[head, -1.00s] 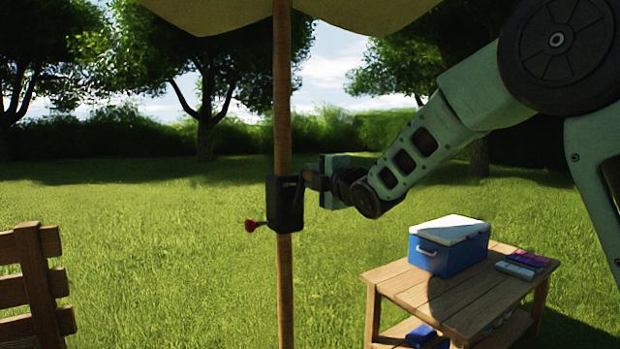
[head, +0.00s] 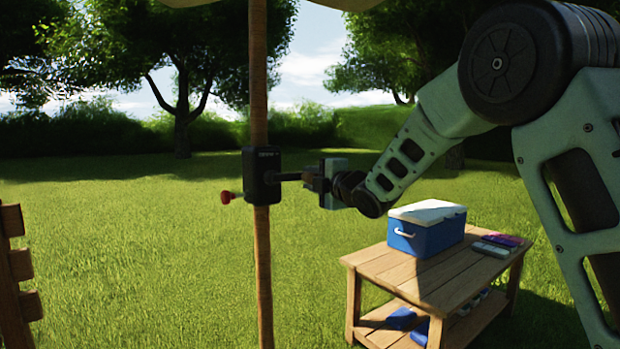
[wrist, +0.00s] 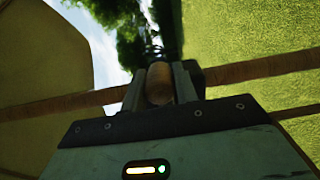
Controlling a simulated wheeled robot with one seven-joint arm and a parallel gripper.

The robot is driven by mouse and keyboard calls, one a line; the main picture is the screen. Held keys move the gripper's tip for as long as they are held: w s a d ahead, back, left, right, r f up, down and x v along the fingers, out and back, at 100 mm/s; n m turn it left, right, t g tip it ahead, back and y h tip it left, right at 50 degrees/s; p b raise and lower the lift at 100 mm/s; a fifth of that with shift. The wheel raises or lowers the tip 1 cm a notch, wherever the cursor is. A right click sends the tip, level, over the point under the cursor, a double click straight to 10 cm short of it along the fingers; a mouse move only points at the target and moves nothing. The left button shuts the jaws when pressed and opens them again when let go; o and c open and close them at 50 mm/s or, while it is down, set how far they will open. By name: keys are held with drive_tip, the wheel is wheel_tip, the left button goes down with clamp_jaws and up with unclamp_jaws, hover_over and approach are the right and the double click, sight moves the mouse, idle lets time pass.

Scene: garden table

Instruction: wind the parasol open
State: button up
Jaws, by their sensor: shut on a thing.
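The parasol's wooden pole (head: 260,100) stands upright in the head view, with a strip of the tan canopy (head: 330,3) at the top edge. The black winder housing (head: 262,165) sits on the pole, a red knob (head: 226,197) on its left side. A dark crank arm (head: 288,177) reaches right from the housing to my gripper (head: 312,181). In the wrist view, my gripper (wrist: 160,84) is shut on the wooden crank handle (wrist: 158,88), which lies between both fingers. The canopy (wrist: 40,60) also shows at the left there. Most of the canopy is out of view.
A wooden table (head: 385,270) stands at lower right, with a blue cooler (head: 428,238) and small pink and grey items (head: 495,245) on top. Blue things (head: 402,318) lie on its lower shelf. A slatted wooden seat (head: 14,270) is at lower left. Grass around is open.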

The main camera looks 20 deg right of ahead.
drive_tip(key=s+a+f+b, duration=0.2)
drive_tip(key=a+f+b, duration=0.5)
drive_tip(key=f+b, duration=0.3)
drive_tip(key=s+a+r, duration=0.3)
drive_tip(key=a+r, duration=0.3)
drive_tip(key=a, duration=0.2)
wheel_tip(320, 180, up, 8)
drive_tip(key=r+p, duration=0.1)
drive_tip(key=p, duration=0.6)
drive_tip(key=w+d+r+p, duration=0.3)
drive_tip(key=d, duration=0.6)
drive_tip(key=shift+d+r+p, duration=0.15)
drive_tip(key=shift+r+p, duration=0.2)
